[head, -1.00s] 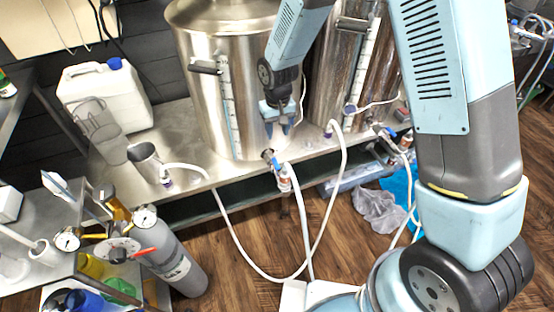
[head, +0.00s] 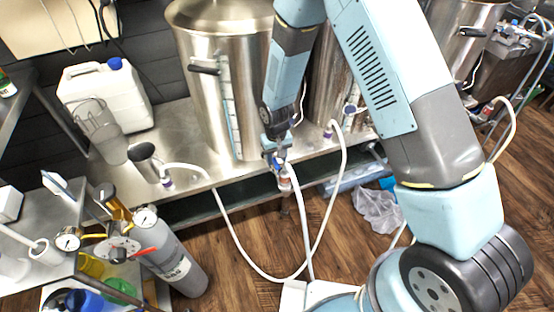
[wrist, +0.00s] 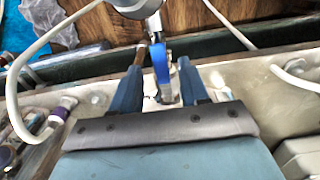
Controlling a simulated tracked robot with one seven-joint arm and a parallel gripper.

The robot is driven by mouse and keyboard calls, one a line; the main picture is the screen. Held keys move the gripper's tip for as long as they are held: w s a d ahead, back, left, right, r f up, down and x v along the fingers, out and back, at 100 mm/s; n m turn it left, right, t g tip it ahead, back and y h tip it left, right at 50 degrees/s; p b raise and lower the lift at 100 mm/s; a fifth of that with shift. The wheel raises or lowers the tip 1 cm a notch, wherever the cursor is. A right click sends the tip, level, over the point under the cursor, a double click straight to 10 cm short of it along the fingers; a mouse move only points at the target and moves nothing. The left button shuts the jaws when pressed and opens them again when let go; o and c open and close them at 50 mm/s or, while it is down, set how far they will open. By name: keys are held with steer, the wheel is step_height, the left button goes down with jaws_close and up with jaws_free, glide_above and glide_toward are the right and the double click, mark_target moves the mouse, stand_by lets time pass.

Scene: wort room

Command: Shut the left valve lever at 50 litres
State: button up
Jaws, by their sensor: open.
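The left steel kettle (head: 204,90) stands on the steel bench with a sight gauge (head: 230,112) on its front; its level is too small to read. The valve with the blue lever (wrist: 160,62) is low on its front, and a white hose hangs from it. My gripper (head: 275,152) is at this valve in the head view and hides much of it. In the wrist view my gripper (wrist: 163,60) is open, with one finger on each side of the blue lever. A narrow gap shows on each side; firm contact cannot be told.
A second kettle (head: 327,85) stands to the right, partly behind my arm. A white hose (head: 342,190) loops down from the bench. A white jerrycan (head: 105,95), a clear jug (head: 100,130) and a grey gas cylinder (head: 178,265) are on the left.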

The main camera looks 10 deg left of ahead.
steer(key=shift+f, duration=0.7)
jaws_close()
steer(key=shift+d, duration=0.1)
